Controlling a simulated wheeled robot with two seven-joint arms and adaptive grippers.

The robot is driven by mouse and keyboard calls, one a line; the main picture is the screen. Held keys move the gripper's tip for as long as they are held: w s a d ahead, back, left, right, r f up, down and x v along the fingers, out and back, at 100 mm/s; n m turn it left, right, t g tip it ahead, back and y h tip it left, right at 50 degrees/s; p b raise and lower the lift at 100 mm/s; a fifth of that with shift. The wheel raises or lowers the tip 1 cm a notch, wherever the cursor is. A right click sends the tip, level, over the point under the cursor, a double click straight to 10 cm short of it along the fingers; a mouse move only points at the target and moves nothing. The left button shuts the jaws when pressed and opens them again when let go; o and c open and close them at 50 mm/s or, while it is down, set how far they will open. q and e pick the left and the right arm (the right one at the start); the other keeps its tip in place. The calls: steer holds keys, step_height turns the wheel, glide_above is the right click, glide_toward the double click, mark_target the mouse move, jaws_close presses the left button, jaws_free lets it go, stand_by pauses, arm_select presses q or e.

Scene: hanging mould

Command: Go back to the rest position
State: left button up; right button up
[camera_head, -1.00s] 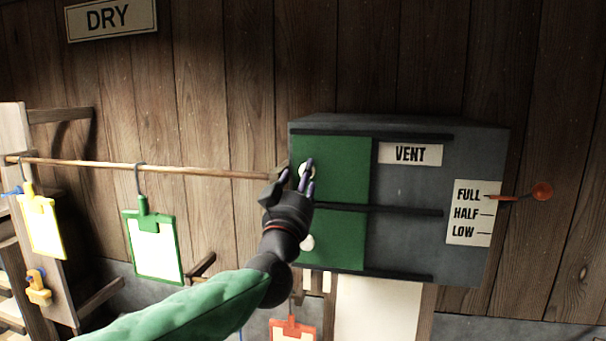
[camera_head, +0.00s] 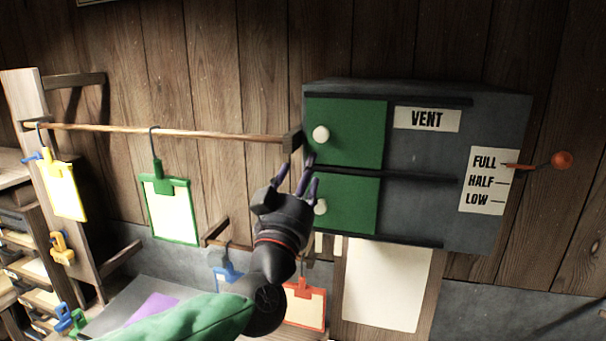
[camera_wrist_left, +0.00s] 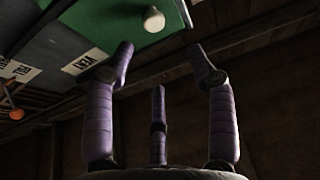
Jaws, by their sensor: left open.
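My left gripper (camera_head: 301,176) is open and empty in the head view, in front of the lower left part of the grey vent box (camera_head: 420,165). Its fingers stand apart in the left wrist view (camera_wrist_left: 165,70). The box has an upper green panel (camera_head: 355,130) and a lower green panel (camera_head: 352,200), each with a white knob. The upper knob (camera_head: 320,133) is clear of my fingers. The lower knob (camera_head: 320,207) shows just beside a fingertip; I cannot tell whether they touch. A knob (camera_wrist_left: 153,19) also shows beyond the fingers in the left wrist view. My right gripper is not in view.
A wooden rod (camera_head: 200,133) runs left of the box. A yellow clipboard (camera_head: 63,188) and a green-framed clipboard (camera_head: 171,205) hang from it. A red clipboard (camera_head: 305,305) hangs lower. An orange-knobbed lever (camera_head: 561,160) points at FULL. Shelves stand at the left.

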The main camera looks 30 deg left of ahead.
arm_select(q)
steer(key=w+d+f+m+g+h+b, duration=0.1)
steer(key=w+d+f+g+h+b, duration=0.2)
steer(key=f, duration=1.1)
steer(key=w+d+f+m+g+h+b, duration=0.1)
steer(key=w+d+f+g+b, duration=0.15)
steer(key=w+f, duration=0.75)
steer(key=d+f+m+g+h+b, duration=0.15)
steer(key=d+f+b, duration=0.25)
steer(key=f, duration=1.5)
steer(key=s+d+f+g+h+b, duration=0.1)
steer(key=s+d+f+g+b, duration=0.2)
steer(key=f, duration=1.1)
steer(key=s+d+f+n+g+h+b, duration=0.1)
steer(key=s+f+g+b, duration=0.25)
steer(key=f, duration=0.95)
steer(key=s+d+f+g+h+b, duration=0.15)
steer(key=s+f, duration=0.25)
steer(key=f, duration=1)
steer(key=s+d+f+n+g+b, duration=0.1)
steer(key=s+d+f+g+b, duration=0.1)
steer(key=s+f, duration=0.7)
steer(key=s+d+f+g+h+b, duration=0.1)
steer(key=s+d+f+g+b, duration=0.2)
steer(key=s+f, duration=0.6)
steer(key=shift+s+f+n+g+b, duration=0.25)
steer(key=shift+s+n+g+b, duration=0.1)
steer(key=shift+g, duration=0.35)
